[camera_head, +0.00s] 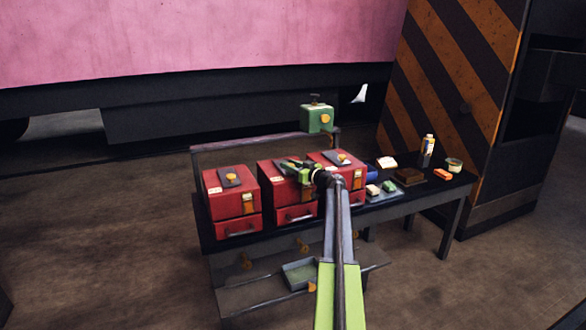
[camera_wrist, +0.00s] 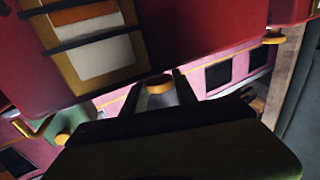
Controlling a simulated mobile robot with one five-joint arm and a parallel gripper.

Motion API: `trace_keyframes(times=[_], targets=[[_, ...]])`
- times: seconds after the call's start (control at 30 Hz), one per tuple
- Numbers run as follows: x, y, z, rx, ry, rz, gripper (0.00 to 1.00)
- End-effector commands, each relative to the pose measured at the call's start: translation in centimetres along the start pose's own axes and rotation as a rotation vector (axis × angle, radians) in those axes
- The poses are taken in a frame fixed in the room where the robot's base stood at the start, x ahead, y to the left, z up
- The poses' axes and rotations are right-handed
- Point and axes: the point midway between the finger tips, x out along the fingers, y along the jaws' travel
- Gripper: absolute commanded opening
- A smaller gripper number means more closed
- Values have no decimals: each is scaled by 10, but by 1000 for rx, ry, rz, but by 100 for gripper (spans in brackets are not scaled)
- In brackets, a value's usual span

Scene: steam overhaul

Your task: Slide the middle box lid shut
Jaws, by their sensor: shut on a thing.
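Three red boxes stand in a row on a dark table. The middle box (camera_head: 276,179) is between the left box (camera_head: 222,199) and the right box (camera_head: 357,172). My gripper (camera_head: 294,169) is over the top of the middle box and hides most of its lid. The other two boxes each have a grey lid plate with an orange knob on top. In the wrist view, an orange-topped knob (camera_wrist: 159,80) shows at the tips of my dark jaws, which are shut on it. How far the middle lid is open cannot be told.
A green box (camera_head: 316,118) rises behind the row on a rail. To the right on the table (camera_head: 400,208) are a bottle (camera_head: 427,151), a tin (camera_head: 453,165) and several small blocks. A striped pillar (camera_head: 455,100) stands behind. An open tray (camera_head: 300,273) is below.

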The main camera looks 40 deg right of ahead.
Motion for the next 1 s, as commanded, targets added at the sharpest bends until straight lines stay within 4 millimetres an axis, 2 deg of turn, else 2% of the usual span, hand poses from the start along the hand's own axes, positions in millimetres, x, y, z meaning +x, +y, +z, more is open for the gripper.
trace_keyframes(times=[0.07,0.1,0.23,0.53,0.63,0.77,1.0], targets=[[3,2,-2,4,5,6,0],[3,2,-2,4,5,6,35],[2,2,-2,4,5,6,52],[1,1,-1,3,3,4,53],[-8,1,-1,3,3,5,53],[-36,-1,-1,3,3,7,53],[-105,-1,-1,3,4,7,53]])
